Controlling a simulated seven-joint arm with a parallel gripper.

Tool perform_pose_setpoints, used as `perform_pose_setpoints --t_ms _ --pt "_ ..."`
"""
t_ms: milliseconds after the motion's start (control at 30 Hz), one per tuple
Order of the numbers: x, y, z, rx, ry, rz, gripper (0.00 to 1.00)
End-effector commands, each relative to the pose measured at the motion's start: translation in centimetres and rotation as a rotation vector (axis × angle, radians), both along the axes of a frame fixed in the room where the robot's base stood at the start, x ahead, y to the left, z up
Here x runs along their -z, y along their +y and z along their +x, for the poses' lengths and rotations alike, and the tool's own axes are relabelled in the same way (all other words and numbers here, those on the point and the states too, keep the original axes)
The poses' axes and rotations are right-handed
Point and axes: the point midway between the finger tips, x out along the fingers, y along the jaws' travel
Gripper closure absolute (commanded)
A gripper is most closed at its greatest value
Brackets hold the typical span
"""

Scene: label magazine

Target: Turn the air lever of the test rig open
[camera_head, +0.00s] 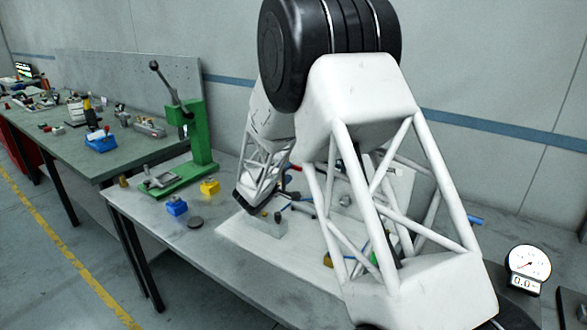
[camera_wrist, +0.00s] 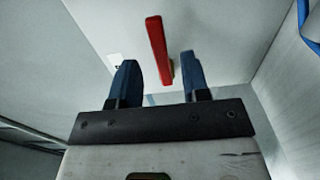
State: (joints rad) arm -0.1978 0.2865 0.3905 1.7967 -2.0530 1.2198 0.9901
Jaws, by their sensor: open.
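The air lever is a red bar that shows in the wrist view (camera_wrist: 158,48), in front of a pale panel. My gripper (camera_wrist: 160,75) is open, with one blue finger on each side of the lever's line. The lever's lower end lies between the fingertips as seen from the wrist, and I cannot tell whether either finger touches it. In the head view the test rig's pale board (camera_head: 395,185) is partly hidden behind my arm. A small red part (camera_head: 295,168) shows there beside the arm, and my gripper's fingers are mostly hidden.
A green lever press (camera_head: 200,135) stands on the bench left of my arm. A blue block (camera_head: 176,206), a yellow block (camera_head: 209,187) and a dark disc (camera_head: 195,223) lie near it. A gauge (camera_head: 527,265) is at the right. In the wrist view a blue hose (camera_wrist: 308,28) hangs at the right.

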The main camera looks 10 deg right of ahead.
Motion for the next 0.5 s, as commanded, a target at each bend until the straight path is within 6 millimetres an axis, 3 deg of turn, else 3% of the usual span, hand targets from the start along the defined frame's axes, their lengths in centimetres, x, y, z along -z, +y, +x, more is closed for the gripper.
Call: perform_pose_setpoints --t_ms 200,500 --pt "0.1 -2.0 1.9 0.001 0.0 -0.001 0.57" --pt "0.0 -3.3 3.2 0.001 0.0 0.0 0.57"
